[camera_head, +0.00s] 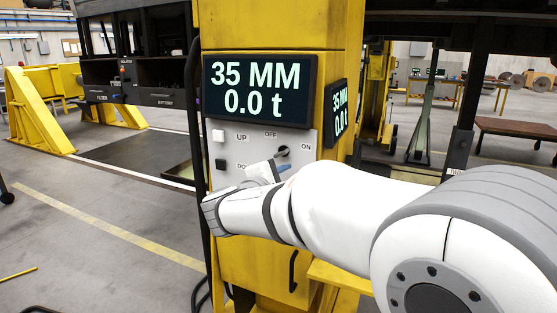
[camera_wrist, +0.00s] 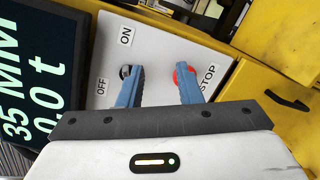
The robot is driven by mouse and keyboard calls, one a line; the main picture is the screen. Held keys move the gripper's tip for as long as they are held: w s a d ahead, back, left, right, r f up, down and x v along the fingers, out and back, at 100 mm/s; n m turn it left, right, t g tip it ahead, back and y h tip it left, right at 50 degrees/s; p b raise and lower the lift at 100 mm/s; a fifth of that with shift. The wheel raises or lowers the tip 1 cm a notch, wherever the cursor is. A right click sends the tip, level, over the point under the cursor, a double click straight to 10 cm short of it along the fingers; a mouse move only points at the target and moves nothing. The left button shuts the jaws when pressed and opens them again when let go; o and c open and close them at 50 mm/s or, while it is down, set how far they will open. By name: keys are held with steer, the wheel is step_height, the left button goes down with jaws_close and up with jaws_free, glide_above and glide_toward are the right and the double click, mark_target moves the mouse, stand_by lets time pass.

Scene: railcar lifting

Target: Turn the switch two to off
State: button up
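A black rotary switch (camera_head: 283,151) sits on the grey control panel (camera_head: 219,178) of a yellow column, between the labels OFF and ON. No number two shows on it. I cannot clearly tell which label its knob points to. It also shows in the wrist view (camera_wrist: 125,71), partly behind a finger. My gripper (camera_head: 263,171) is in front of the panel, below the switch in the head view. In the wrist view my gripper (camera_wrist: 161,68) has its two blue fingers apart with nothing between them. The left fingertip overlaps the switch's right edge; contact is unclear.
A red STOP button (camera_wrist: 184,74) is partly covered by the right finger in the wrist view. A white UP button (camera_head: 218,136) and a black DOWN button (camera_head: 221,165) are at the panel's left. The display (camera_head: 259,90) above reads 35 MM, 0.0 t.

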steer(key=n+t+y, duration=0.1)
steer(key=n+t, duration=0.1)
glide_toward(278, 156)
steer(key=w+d, duration=0.1)
steer(key=x, duration=0.4)
steer(key=p+x, duration=0.1)
steer(key=x, duration=0.3)
steer(key=shift+a, duration=0.25)
steer(key=shift+c, duration=0.4)
